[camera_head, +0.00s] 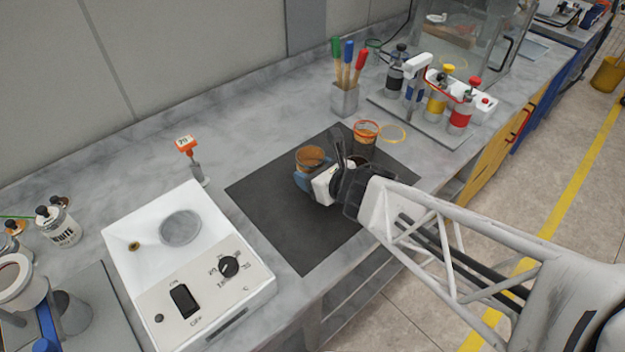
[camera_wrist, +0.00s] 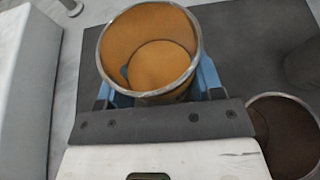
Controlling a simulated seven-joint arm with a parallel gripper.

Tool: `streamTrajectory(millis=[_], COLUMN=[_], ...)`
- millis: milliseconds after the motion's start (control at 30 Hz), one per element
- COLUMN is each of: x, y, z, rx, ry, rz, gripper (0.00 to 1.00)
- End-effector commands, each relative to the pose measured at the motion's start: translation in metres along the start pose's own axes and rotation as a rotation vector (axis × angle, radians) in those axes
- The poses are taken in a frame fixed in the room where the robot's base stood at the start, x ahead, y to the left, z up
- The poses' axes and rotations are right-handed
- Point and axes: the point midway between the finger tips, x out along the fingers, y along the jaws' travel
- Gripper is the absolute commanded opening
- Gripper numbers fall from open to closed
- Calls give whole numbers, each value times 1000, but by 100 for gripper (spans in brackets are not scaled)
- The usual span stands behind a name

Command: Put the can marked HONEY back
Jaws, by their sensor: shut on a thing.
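My gripper (camera_head: 308,181) is shut on an open-topped can (camera_head: 311,156) with an orange-brown inside, over the dark mat. In the wrist view the same can (camera_wrist: 160,52) sits between the two blue fingers of my gripper (camera_wrist: 155,88). No marking on the can is readable, so I cannot tell whether it says HONEY. I cannot tell whether its base touches the mat. A second open can (camera_wrist: 285,135) with a darker brown inside stands at the right in the wrist view. In the head view my gripper mostly hides it.
The dark mat (camera_head: 275,225) has bare room at its front left. A white heater box (camera_head: 150,240) stands left of it. An orange-rimmed clear cup (camera_head: 365,135), a brush holder (camera_head: 345,99) and a rack of colored bottles (camera_head: 400,114) stand behind.

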Motion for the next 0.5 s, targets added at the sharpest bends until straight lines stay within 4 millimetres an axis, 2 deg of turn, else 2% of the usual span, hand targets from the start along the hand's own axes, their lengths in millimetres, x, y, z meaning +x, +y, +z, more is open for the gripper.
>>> streamTrajectory(millis=[500], x=[6], y=[-2], z=[-2], rx=[1], ry=[0], rz=[0], gripper=[32])
